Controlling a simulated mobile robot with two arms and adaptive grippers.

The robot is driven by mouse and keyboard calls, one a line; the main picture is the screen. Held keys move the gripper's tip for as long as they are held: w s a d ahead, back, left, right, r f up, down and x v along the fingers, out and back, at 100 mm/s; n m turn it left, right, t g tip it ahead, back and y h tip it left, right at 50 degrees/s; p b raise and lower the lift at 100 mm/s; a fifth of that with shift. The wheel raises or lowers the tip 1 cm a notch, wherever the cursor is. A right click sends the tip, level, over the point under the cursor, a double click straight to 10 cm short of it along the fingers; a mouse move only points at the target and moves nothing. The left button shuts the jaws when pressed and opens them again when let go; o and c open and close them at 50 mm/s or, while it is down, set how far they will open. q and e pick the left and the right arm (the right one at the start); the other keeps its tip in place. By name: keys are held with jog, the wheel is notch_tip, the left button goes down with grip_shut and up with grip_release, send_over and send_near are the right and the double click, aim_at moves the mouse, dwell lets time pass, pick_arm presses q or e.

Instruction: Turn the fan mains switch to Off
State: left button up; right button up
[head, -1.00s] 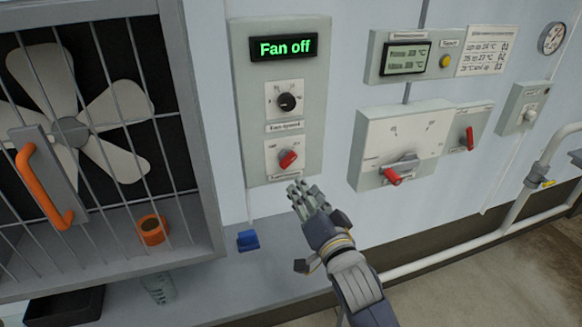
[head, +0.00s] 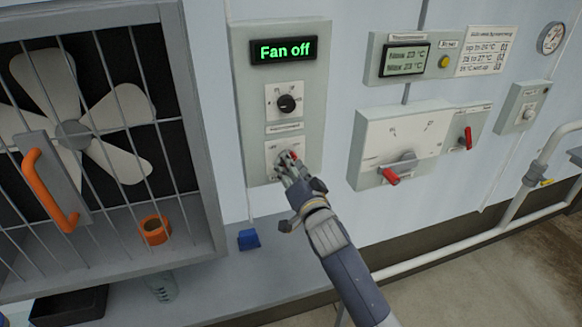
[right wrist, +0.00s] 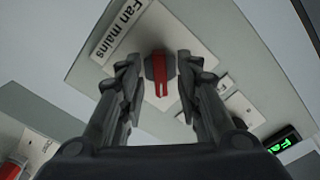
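The fan mains switch (right wrist: 158,72) is a red-handled rotary knob on a pale plate, beside a label reading "Fan mains" in the right wrist view. In the head view it (head: 293,156) is partly hidden by my right gripper (head: 286,163). In the right wrist view, my right gripper (right wrist: 158,85) is open, with one finger on each side of the red handle and gaps visible between. The display (head: 285,50) above reads "Fan off". My left gripper is not in view.
A black knob (head: 288,104) sits above the switch. A caged fan with an orange handle (head: 48,190) stands left. A blue object (head: 248,240) and orange ring (head: 154,229) sit lower left.

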grip_shut()
jog(key=shift+n, duration=0.4)
jog(key=n+p, duration=0.3)
jog(key=n, duration=1.4)
jog(key=shift+d, duration=0.15)
dwell(0.5)
grip_release()
jog(key=shift+w, duration=0.1)
